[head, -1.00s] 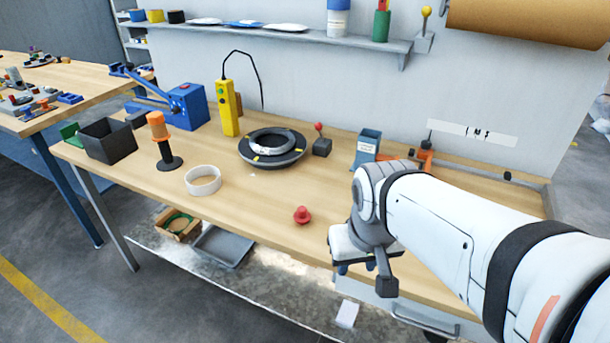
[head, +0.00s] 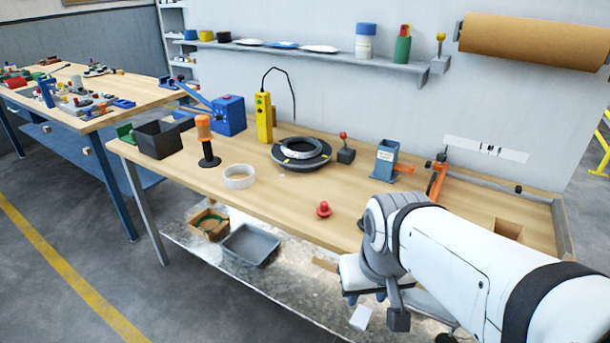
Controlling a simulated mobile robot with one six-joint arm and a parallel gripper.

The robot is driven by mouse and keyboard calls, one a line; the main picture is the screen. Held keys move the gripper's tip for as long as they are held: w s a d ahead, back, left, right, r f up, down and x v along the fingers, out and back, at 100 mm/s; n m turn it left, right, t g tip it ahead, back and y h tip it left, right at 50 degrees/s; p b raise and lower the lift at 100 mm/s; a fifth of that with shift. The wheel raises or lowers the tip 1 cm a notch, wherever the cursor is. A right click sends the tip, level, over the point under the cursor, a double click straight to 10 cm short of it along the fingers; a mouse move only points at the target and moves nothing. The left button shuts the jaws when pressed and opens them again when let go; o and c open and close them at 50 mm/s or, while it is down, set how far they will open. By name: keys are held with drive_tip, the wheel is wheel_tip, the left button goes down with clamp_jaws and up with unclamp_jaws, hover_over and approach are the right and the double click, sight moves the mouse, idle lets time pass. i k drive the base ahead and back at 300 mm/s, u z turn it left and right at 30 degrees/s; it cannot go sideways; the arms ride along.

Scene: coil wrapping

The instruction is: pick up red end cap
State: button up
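The red end cap (head: 323,209) lies on the wooden workbench (head: 270,205) near its front edge, a small round piece with a raised knob. My arm comes in from the lower right. My gripper (head: 375,297) hangs at the bench's front edge, to the right of the cap and lower in the picture, apart from it. Its fingers are mostly hidden by the wrist, so I cannot tell whether it is open or shut.
A white ring (head: 239,177), a black-and-orange stand (head: 208,150) and a black coil holder (head: 301,154) stand left and behind the cap. A grey-blue dispenser (head: 385,160) and an orange tool (head: 437,178) stand behind my arm. The bench around the cap is clear.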

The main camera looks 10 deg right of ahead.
sight(323, 211)
drive_tip(key=i, duration=0.85)
drive_tip(key=z, duration=0.05)
